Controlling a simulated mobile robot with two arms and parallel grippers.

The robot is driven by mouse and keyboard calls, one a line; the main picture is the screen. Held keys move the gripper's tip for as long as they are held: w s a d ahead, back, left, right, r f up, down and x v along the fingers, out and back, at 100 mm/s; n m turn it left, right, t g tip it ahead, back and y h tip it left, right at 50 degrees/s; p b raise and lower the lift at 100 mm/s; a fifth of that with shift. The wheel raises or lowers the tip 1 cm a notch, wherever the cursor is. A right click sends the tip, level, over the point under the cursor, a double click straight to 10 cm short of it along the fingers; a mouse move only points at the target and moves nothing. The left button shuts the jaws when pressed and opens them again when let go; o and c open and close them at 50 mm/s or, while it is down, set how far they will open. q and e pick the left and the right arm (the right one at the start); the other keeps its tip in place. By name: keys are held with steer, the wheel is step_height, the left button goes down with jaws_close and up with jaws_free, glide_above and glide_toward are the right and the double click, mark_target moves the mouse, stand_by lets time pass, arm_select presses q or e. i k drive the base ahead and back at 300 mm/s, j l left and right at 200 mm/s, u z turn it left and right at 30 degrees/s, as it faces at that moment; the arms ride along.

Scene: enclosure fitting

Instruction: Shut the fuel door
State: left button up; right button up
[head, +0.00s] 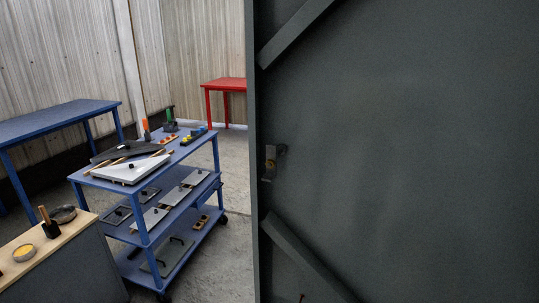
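A large dark grey door (400,130) fills the right half of the head view, standing upright and close to me. It has diagonal braces (298,30) and a small metal latch (271,160) near its left edge. No label shows whether this is the fuel door, and its hinge side and frame are out of view. Neither of my grippers is in view.
A blue shelved cart (146,214) with flat panels stands left of the door. A wooden-topped bench (52,244) is at the lower left, a blue table (60,117) behind it, and a red table (224,83) at the back. Bare floor (234,185) shows between cart and door.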

mark_target(406, 131)
steer(key=i+j+z, duration=0.45)
steer(key=j+z, duration=0.15)
steer(key=z, duration=0.15)
steer(key=i+j+z, duration=0.2)
steer(key=j+z, duration=0.15)
steer(key=i+j+z, duration=0.1)
steer(key=j+z, duration=0.65)
steer(key=j, duration=0.15)
steer(key=i+j+z, duration=0.25)
steer(key=j+z, duration=0.25)
steer(key=i+j+z, duration=0.15)
steer(key=j+z, duration=0.3)
steer(key=i+j+z, duration=0.1)
steer(key=j+z, duration=0.9)
steer(key=j, duration=0.15)
steer(key=j+z, duration=0.25)
steer(key=z, duration=0.15)
steer(key=j+z, duration=0.25)
steer(key=z, duration=0.15)
steer(key=k+j+z, duration=0.15)
steer(key=z, duration=0.25)
